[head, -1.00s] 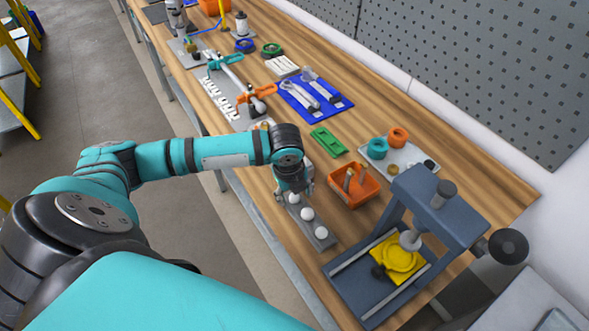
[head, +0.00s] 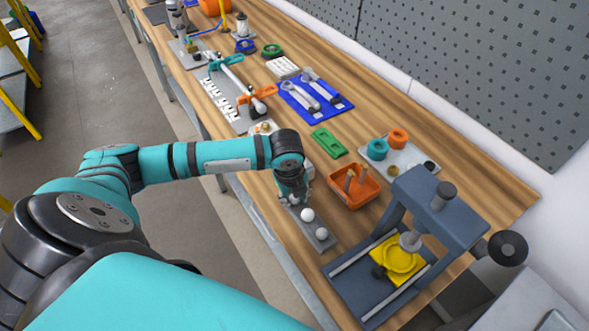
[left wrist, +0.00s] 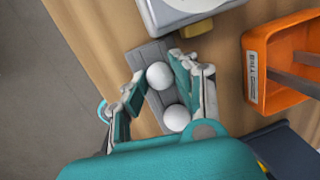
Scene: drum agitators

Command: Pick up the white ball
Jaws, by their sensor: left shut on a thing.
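White balls stand in a row on a narrow grey holder (head: 329,243). Two show in the head view, one ball (head: 308,215) near my gripper and another ball (head: 321,233) at the near end. My left gripper (head: 295,203) is lowered over the far end of the row and hides the ball there. In the left wrist view my gripper (left wrist: 157,70) is shut on a white ball (left wrist: 159,76) between its fingertips. A second ball (left wrist: 177,118) lies beside it, close to the finger. Whether the held ball still touches the holder, I cannot tell.
An orange bin (head: 355,193) stands close to the right of the gripper. A blue-grey press (head: 440,205) with a yellow part is at the near right. A green part (head: 327,142) and a blue tool mat (head: 335,103) lie farther back.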

